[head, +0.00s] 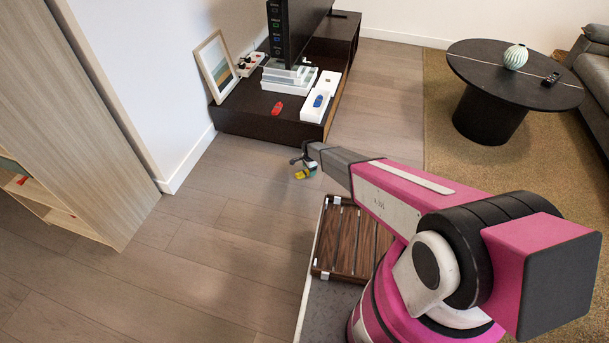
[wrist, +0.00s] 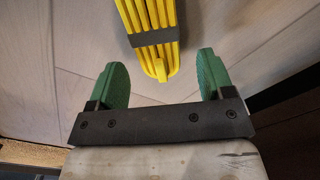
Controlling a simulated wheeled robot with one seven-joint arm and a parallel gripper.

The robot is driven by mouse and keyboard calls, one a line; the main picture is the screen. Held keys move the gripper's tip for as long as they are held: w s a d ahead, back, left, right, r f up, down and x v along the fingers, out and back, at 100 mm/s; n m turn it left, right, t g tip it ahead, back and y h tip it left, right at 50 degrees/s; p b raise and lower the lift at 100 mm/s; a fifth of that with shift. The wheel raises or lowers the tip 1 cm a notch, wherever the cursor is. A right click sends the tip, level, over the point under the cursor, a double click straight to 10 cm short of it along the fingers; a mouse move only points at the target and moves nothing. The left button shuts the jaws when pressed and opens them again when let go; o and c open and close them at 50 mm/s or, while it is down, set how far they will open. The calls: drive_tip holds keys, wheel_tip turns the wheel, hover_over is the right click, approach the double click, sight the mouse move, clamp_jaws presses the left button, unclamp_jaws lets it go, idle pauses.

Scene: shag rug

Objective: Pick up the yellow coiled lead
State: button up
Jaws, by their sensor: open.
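The yellow coiled lead (wrist: 152,18) shows in the wrist view at the top middle, a bundle of yellow strands with a dark band around it. Its lower end lies between and just beyond the green fingers of my gripper (wrist: 158,78). The fingers are apart, with visible gaps on both sides of the lead. In the head view my gripper (head: 306,162) is over the wood floor, and a small bit of yellow (head: 302,175) shows at it. The lead's upper end is cut off by the wrist view's edge.
A dark low cabinet (head: 240,120) stands ahead with a red item (head: 278,108), a white box and a picture frame on it. A round black table (head: 480,66) is at the right on a rug. A light wood shelf is at the left. Floor between is clear.

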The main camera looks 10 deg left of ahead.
drive_tip(key=shift+w+f, duration=0.1)
drive_tip(key=shift+f, duration=0.65)
drive_tip(key=c, duration=1)
drive_tip(key=shift+r, duration=0.1)
